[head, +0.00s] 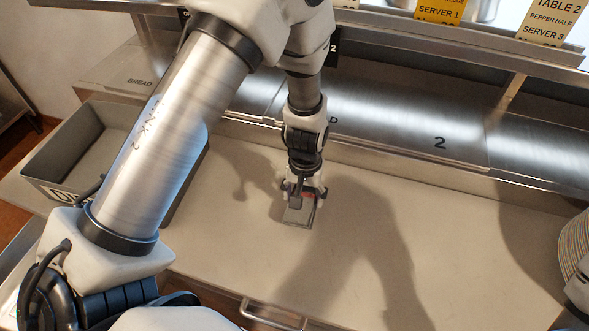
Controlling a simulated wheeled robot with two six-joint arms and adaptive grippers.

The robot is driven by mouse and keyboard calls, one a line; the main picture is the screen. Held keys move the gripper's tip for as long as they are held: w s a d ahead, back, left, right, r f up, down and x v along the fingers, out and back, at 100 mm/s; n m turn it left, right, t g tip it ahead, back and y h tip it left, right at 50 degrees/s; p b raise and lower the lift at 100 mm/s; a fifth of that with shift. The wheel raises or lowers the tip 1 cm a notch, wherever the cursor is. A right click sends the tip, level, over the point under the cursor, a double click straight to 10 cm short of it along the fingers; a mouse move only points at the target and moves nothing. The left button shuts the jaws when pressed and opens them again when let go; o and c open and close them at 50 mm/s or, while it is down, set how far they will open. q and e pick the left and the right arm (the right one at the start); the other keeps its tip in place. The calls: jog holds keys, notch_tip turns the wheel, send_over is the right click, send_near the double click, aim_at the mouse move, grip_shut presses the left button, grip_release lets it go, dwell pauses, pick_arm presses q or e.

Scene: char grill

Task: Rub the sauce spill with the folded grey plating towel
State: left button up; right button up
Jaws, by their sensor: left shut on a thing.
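My left gripper (303,190) points down at the middle of the pale counter and is shut on the folded grey towel (298,217). The towel is a small grey pad below the fingers, at or very close to the counter surface. A small reddish patch shows between the fingers and the towel; I cannot tell whether it is sauce or part of the gripper. No sauce spill can be made out clearly on the open counter. My right gripper is not in view.
The pale counter (450,260) is mostly clear, with arm shadows across it. A grey bin (60,165) stands at the left. A stack of plates (573,245) is at the right edge. Steel covers (420,115) and a shelf with order tickets (438,10) line the back.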

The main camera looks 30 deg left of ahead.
pick_arm(q)
jog(key=r, duration=0.1)
jog(key=s+r+p, duration=0.1)
jog(key=shift+d+r, duration=0.15)
jog(key=shift+r, duration=0.2)
jog(key=shift+r+p, duration=0.4)
jog(key=shift+p, duration=0.1)
jog(key=shift+w+r+p, duration=0.35)
jog(key=shift+r+p, duration=0.2)
jog(key=shift+p, duration=0.1)
jog(key=shift+r+p, duration=0.3)
jog(key=shift+p, duration=0.05)
jog(key=shift+r, duration=0.25)
jog(key=shift+s+r, duration=0.15)
jog(key=shift+s, duration=0.05)
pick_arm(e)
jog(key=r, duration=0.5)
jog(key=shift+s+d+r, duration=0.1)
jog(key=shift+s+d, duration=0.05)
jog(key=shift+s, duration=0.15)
pick_arm(q)
jog(key=shift+w, duration=0.15)
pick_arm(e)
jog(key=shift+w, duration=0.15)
